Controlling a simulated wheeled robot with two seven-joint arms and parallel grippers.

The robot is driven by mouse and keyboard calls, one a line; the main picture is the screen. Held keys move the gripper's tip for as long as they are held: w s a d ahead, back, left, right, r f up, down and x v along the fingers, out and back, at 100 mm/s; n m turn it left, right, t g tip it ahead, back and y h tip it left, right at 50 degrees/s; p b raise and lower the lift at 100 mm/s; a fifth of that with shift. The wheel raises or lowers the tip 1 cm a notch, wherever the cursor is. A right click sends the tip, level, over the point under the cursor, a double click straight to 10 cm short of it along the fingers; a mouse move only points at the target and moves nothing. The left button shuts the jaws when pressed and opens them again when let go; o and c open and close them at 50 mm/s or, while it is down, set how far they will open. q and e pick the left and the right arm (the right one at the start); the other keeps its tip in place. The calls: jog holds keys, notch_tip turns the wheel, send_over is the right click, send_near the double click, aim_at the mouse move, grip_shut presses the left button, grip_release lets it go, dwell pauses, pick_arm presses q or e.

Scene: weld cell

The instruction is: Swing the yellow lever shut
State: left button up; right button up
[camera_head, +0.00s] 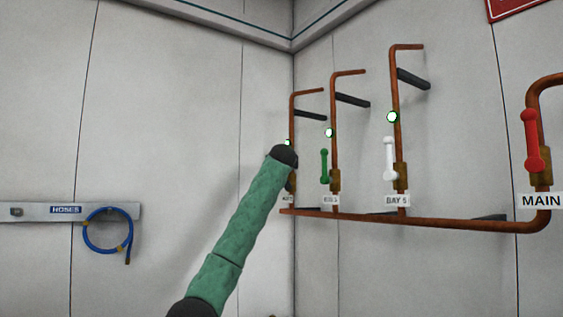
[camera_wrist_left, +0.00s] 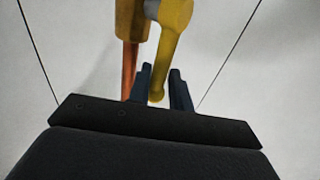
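The yellow lever (camera_wrist_left: 168,45) shows in the left wrist view, with its rounded end pointing toward my left gripper (camera_wrist_left: 162,88). My gripper's two dark fingers stand apart, one on each side of the lever's end. A gap shows between the lever and the right finger; whether the left finger touches it I cannot tell. A brass valve body (camera_wrist_left: 131,20) and copper pipe (camera_wrist_left: 129,70) are just left of the lever. In the head view my green left arm reaches up to the leftmost riser (camera_head: 292,112), hiding the lever and gripper. My right gripper is out of view.
A green lever (camera_head: 324,166) and a white lever (camera_head: 389,158) are on the risers to the right. A red lever (camera_head: 532,140) is on the main pipe. Dark bars (camera_head: 353,100) jut from the wall. A blue hose (camera_head: 88,241) hangs at left.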

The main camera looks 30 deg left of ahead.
pick_arm(q)
jog(key=shift+w+a+f, duration=0.15)
jog(key=shift+w+f, duration=0.15)
jog(key=shift+w, duration=0.3)
jog(key=shift+s+r, duration=0.1)
grip_shut()
